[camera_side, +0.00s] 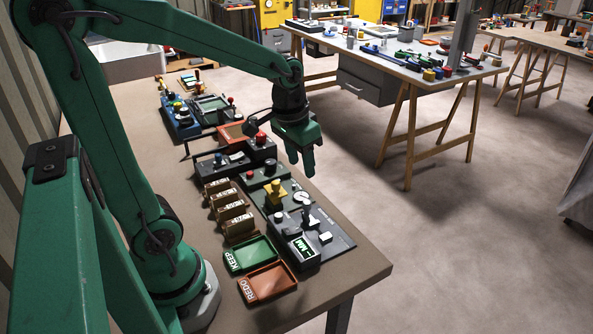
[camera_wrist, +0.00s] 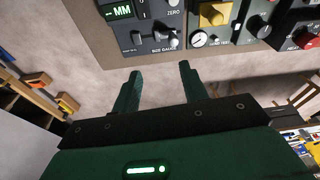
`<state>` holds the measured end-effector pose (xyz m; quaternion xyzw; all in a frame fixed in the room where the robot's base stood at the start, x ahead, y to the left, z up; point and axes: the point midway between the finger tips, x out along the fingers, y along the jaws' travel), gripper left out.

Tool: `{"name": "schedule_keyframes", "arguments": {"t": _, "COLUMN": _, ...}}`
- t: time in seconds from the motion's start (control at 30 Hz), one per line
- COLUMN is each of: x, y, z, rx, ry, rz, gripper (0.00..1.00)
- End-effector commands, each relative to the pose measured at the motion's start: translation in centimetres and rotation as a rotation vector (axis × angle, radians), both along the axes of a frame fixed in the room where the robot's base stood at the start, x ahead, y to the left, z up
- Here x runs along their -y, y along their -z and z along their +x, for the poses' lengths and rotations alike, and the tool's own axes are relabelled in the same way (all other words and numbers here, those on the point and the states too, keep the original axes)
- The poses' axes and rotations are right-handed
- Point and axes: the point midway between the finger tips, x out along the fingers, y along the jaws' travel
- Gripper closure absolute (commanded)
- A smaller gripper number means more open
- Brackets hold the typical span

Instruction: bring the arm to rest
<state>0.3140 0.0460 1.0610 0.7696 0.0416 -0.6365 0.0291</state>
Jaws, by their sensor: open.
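My gripper (camera_side: 300,164) hangs fingers down at the right side of the near workbench (camera_side: 345,262), above or just past its edge; the exact height is hard to tell. In the wrist view my gripper (camera_wrist: 160,71) shows two green fingers spread apart with nothing between them and bare floor behind. The size gauge (camera_wrist: 150,27), with a lit MM display, lies beyond the fingertips, apart from them. It also shows in the side view (camera_side: 302,247) near the bench's front corner.
A green KEEP tray (camera_side: 250,254) and an orange REDO tray (camera_side: 268,282) sit at the bench front. Several brown blocks (camera_side: 232,208) stand in a row beside the gauge panel. A second table (camera_side: 430,75) stands behind. Open floor (camera_side: 480,220) lies to the right.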

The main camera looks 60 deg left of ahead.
Motion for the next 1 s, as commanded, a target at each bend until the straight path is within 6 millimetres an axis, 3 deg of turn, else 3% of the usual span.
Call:
{"name": "schedule_keyframes", "arguments": {"t": 0.2, "x": 1.6, "y": -2.6, "z": -2.5, "rx": 0.091, "ry": 0.031, "rz": 0.008, "gripper": 0.57}}
{"name": "schedule_keyframes", "arguments": {"t": 0.5, "x": 3.4, "y": -4.8, "z": -6.1, "rx": 0.208, "ry": 0.071, "rz": 0.011, "gripper": 0.57}}
{"name": "schedule_keyframes", "arguments": {"t": 0.73, "x": 4.3, "y": -5.6, "z": -8.3, "rx": 0.279, "ry": 0.094, "rz": 0.009, "gripper": 0.57}}
{"name": "schedule_keyframes", "arguments": {"t": 1.0, "x": 4.6, "y": -5.8, "z": -9.1, "rx": 0.303, "ry": 0.103, "rz": 0.007, "gripper": 0.57}}
